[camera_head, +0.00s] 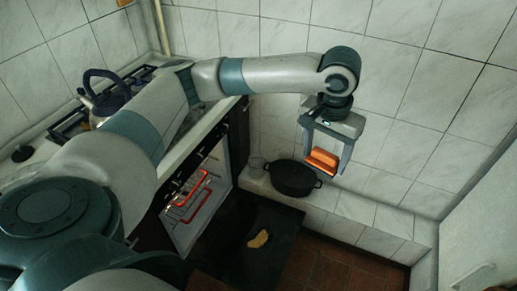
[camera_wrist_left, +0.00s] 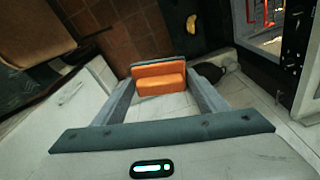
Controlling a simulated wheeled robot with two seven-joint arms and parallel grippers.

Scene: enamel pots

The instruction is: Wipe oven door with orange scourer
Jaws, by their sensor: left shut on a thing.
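My left gripper (camera_head: 324,160) is shut on the orange scourer (camera_head: 320,163), high in front of the tiled wall. In the left wrist view the scourer (camera_wrist_left: 160,82) sits between both fingers. The oven door (camera_head: 234,262) is a dark panel lying open, below and to the left of the gripper and apart from it. A yellow patch (camera_head: 258,239) is on it; I cannot tell if it is a smear or a solid piece. The yellow patch also shows in the left wrist view (camera_wrist_left: 191,23). My right gripper is not in view.
The lit oven (camera_head: 203,195) shows red bars inside. A kettle (camera_head: 105,97) is on the stove. Brown floor tiles (camera_head: 325,271) are bare right of the door.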

